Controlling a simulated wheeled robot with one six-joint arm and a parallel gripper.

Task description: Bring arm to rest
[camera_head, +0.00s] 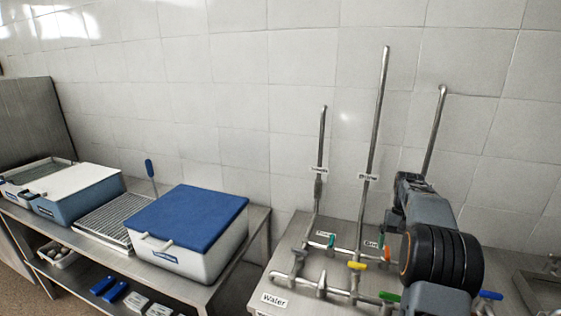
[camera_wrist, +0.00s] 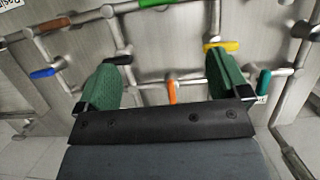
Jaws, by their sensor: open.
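My gripper (camera_wrist: 163,62) shows in the wrist view with its two green fingers spread wide apart and nothing between them. It faces a steel panel with pipes and coloured valve handles. An orange handle (camera_wrist: 171,91) lies in the gap between the fingers, and a yellow handle (camera_wrist: 222,46) is by the right fingertip. I cannot tell whether the fingers touch any pipe. In the head view my arm is folded at the right, in front of the pipe bench (camera_head: 300,250). The gripper fingers cannot be made out there.
Tall steel pipes (camera_head: 376,130) rise from the bench against a tiled wall. To the left, a steel table holds a blue-lidded white box (camera_head: 190,225), a wire rack (camera_head: 112,215) and another box (camera_head: 75,195). A sink (camera_head: 545,290) is at the far right.

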